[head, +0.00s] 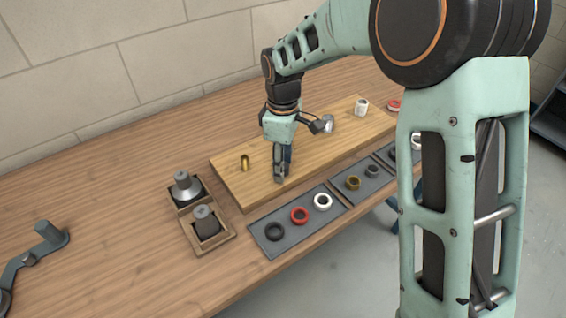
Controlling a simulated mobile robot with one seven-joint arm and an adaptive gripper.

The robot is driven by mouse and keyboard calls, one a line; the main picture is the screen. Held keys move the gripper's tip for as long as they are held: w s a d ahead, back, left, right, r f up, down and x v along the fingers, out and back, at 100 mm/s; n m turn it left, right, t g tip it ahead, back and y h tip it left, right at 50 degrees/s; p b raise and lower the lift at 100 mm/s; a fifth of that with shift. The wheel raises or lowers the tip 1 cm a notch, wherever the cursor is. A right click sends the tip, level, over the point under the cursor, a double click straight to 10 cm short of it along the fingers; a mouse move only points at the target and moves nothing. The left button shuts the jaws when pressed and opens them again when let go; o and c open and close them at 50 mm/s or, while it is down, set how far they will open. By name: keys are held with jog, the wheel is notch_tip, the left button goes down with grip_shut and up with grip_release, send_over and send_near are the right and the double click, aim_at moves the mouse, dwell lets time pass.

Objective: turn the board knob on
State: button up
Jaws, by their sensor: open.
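A light wooden board (225,180) lies on the workbench. My gripper (281,178) points down over the middle of the board's front part, its fingertips at or just above the surface. Its fingers look close together from this angle and I see nothing held between them. A dark blue part (289,152) shows just behind the fingers; I cannot tell whether it is a knob or part of my gripper. No board knob is clearly visible. A brass fitting (245,163) stands on the board left of my gripper. A silvery round part (328,123) and a white fitting (361,107) are to the right.
A wooden holder (213,243) with two grey-topped dark parts stands left of the board. Grey trays (272,255) with several rings, including a red ring (299,215) and a white ring (322,202), line the front. A grey-green tool (40,250) lies far left. The bench's left side is mostly clear.

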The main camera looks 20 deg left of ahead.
grip_shut()
jog(key=shift+m, duration=0.3)
jog(key=m, duration=0.3)
jog(key=shift+m, duration=0.3)
jog(key=m, duration=0.4)
jog(key=shift+m, duration=0.3)
jog(key=m, duration=0.4)
jog(key=shift+m, duration=2.5)
